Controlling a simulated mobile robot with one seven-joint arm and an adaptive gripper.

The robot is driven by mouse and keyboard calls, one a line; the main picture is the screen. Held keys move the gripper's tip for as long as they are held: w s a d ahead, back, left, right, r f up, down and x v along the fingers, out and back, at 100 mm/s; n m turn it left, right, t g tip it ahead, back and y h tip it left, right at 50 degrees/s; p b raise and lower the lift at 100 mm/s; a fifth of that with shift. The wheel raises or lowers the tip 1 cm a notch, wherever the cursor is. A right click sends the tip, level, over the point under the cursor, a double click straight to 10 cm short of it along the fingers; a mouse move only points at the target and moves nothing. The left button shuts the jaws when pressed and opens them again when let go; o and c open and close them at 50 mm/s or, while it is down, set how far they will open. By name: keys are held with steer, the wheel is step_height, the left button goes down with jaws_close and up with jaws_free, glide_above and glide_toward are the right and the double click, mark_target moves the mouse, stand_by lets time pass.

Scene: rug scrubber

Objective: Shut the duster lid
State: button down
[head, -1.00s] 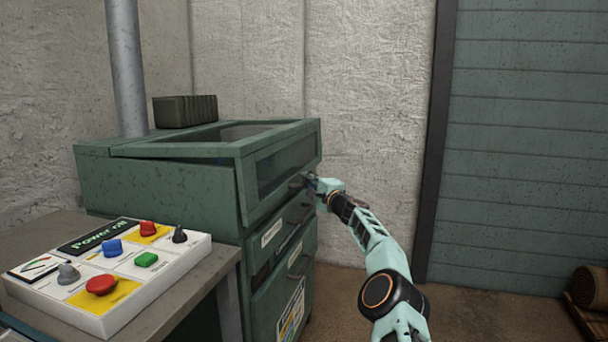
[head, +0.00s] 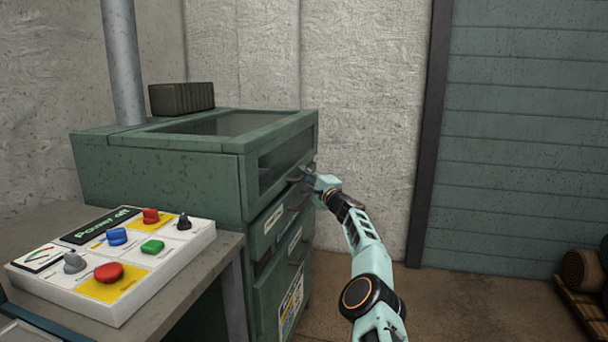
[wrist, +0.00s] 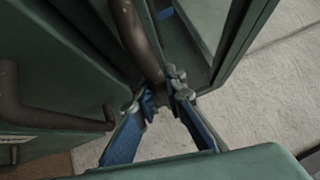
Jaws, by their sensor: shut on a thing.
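The duster is a dark green metal cabinet (head: 160,170) at the left in the head view. Its lid (head: 262,137) has glass panels in the top and front and lies low on the body, with no clear gap along its side edge. My gripper (head: 306,178) is at the lid's front. In the wrist view my blue-padded fingers (wrist: 165,97) are closed around the end of a brown bar handle (wrist: 140,42) on the lid. Part of the handle is hidden by the fingers.
A control panel (head: 112,262) with coloured knobs and a "Power off" display sits on a table at the lower left. Lower drawers with handles (head: 297,248) are under the lid. A grey pipe (head: 123,60) rises behind. Rolled rugs (head: 582,270) lie at the right; the floor between is clear.

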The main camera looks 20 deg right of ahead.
steer(key=shift+f, duration=0.6)
steer(key=c, duration=2.2)
jaws_free()
steer(key=shift+a, duration=0.1)
steer(key=shift+c, duration=0.2)
steer(key=shift+s+d+f, duration=0.15)
steer(key=shift+d+f, duration=0.2)
steer(key=shift+d, duration=0.1)
steer(key=r+v, duration=0.1)
steer(key=v, duration=1)
steer(key=shift+s+a, duration=0.25)
steer(key=shift+s, duration=0.05)
